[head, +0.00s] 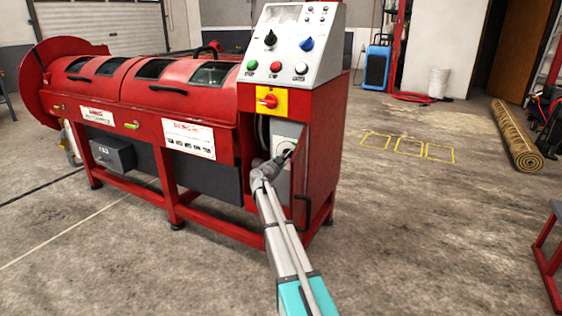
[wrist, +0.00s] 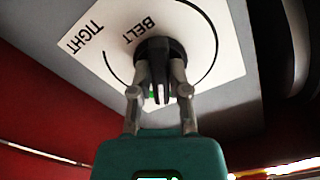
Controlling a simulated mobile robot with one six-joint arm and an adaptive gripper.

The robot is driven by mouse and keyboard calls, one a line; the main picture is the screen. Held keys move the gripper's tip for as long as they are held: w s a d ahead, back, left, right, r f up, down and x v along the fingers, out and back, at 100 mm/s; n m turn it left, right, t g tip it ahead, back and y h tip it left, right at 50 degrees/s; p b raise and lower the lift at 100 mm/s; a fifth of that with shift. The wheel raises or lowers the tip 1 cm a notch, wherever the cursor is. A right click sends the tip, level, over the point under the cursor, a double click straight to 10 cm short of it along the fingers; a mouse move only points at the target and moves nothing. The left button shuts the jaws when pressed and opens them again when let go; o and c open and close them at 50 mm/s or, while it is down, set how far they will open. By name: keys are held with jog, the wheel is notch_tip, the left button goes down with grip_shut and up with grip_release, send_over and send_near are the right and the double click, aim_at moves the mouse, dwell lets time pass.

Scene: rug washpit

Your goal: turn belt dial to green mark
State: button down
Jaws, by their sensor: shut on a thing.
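The black belt dial (wrist: 154,47) sits on a white plate (wrist: 92,50) printed BELT and TIGHT, upside down in the wrist view, with a black arc around it. My gripper (wrist: 158,72) is shut on the dial, one finger on each side of its ridge. A small green patch (wrist: 150,92) shows between the fingers, beside the ridge's lower end. The fingers and ridge hide part of it, so I cannot tell whether the pointer lines up with it. In the head view my gripper (head: 277,158) reaches into the machine's open front compartment and hides most of the dial.
The red rug machine (head: 205,190) stands at left, with a sloped control panel (head: 290,45) and a red-and-yellow switch (head: 268,101) above the compartment. A red door (head: 313,170) stands open at the compartment's right. A rolled rug (head: 517,135) lies far right. The floor between is clear.

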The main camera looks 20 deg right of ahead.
jog(key=shift+s+d+m, duration=0.1)
jog(key=shift+d+m, duration=0.05)
jog(key=shift+m, duration=0.35)
jog(key=c, duration=0.6)
grip_release()
jog(key=v, duration=1.2)
